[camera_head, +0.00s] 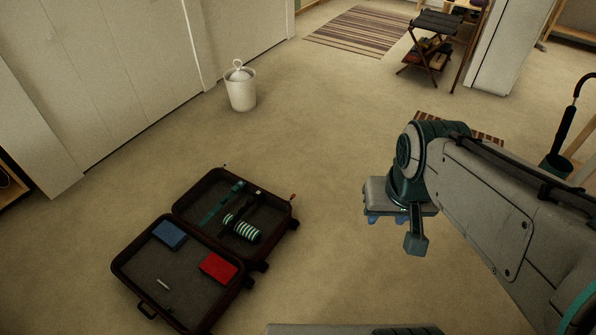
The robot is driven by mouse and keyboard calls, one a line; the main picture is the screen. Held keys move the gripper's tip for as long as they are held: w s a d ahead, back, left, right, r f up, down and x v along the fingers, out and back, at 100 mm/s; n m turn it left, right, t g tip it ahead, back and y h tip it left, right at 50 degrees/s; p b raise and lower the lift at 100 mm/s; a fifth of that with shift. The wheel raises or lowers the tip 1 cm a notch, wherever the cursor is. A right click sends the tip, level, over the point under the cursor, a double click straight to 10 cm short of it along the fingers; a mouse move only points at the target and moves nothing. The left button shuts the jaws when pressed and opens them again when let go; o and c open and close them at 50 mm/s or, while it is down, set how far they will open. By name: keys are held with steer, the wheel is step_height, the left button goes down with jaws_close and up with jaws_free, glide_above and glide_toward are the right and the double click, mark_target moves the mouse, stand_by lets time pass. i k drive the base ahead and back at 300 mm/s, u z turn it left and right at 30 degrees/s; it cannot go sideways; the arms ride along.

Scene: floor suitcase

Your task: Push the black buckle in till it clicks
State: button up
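An open dark brown suitcase (122,264) lies on the floor at the lower left. In its far half are dark straps, a teal strip (222,203) and a green-and-white striped roll (241,229). A small dark piece with a pale tip (257,194) lies by the straps; it may be the black buckle, but it is too small to tell, or to tell whether it is joined. My gripper (398,220) hangs above the floor to the right of the suitcase, apart from it. Its fingers are mostly hidden under its body, and I see nothing clearly held.
A blue box (169,235), a red box (218,267) and a small pale stick (163,284) lie in the near half. A white lidded bin (240,92) stands behind. A folding stool (428,47) stands at the back right. The floor between suitcase and gripper is clear.

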mark_target(251, 201)
steer(key=z, duration=0.25)
steer(key=k, duration=0.4)
steer(key=z, duration=0.35)
steer(key=i, duration=1.5)
steer(key=u, duration=1.35)
steer(key=i, duration=1)
steer(key=u, duration=0.85)
